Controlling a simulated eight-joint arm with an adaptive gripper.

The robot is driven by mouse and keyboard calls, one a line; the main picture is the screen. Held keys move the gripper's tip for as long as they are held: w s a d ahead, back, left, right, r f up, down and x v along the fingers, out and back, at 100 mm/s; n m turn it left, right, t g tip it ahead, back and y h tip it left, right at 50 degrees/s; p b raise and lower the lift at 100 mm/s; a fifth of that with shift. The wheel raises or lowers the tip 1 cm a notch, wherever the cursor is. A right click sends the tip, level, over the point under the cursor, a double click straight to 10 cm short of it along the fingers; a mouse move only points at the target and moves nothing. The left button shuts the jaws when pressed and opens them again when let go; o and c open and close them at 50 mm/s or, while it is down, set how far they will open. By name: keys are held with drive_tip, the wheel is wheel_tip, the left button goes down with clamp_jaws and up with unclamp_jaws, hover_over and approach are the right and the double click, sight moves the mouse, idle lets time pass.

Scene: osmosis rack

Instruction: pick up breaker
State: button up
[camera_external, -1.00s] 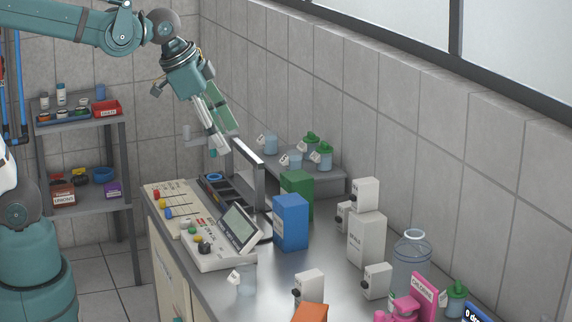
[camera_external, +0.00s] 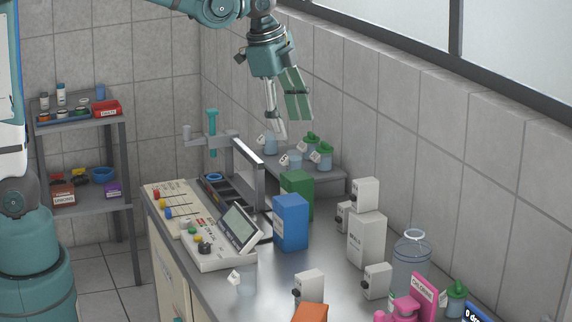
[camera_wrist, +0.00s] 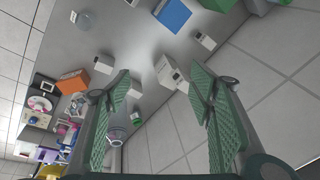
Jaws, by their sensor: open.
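Which vessel is the breaker is not clear; several small tagged beakers are in view. In the external view a clear beaker (camera_external: 247,283) stands on the bench front. Two clear beakers, a rear one (camera_external: 270,145) and a nearer one (camera_external: 294,159), stand on the back shelf. Beside them are two green-topped ones, a rear one (camera_external: 311,146) and a nearer one (camera_external: 323,157). My gripper (camera_external: 291,126) is open and empty, in the air near the shelf beakers in the picture; its depth is hard to judge. In the wrist view my gripper (camera_wrist: 163,92) has nothing between its fingers.
A blue box (camera_external: 291,222), a green box (camera_external: 297,192) and several white boxes stand on the bench. A large clear bottle (camera_external: 411,266) and pink items are at front right. A metal stand (camera_external: 247,160) rises left of the shelf. The wall is close behind.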

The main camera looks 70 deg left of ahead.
drive_tip(key=w+d+f+m+g+p, duration=0.2)
drive_tip(key=w+f+m, duration=0.15)
drive_tip(key=w, duration=0.75)
drive_tip(key=m+p, duration=0.2)
drive_tip(key=m, duration=0.2)
hover_over(366, 180)
drive_tip(key=shift+g, duration=0.4)
drive_tip(key=f, duration=0.5)
drive_tip(key=shift+s+a+f, duration=0.1)
drive_tip(key=shift+s+f, duration=0.05)
drive_tip(key=shift+s, duration=0.2)
drive_tip(key=shift+w+f, duration=0.4)
drive_tip(key=shift+f, duration=0.05)
drive_tip(key=shift+f, duration=1.3)
drive_tip(key=shift+f, duration=0.15)
drive_tip(key=shift+f, duration=2.45)
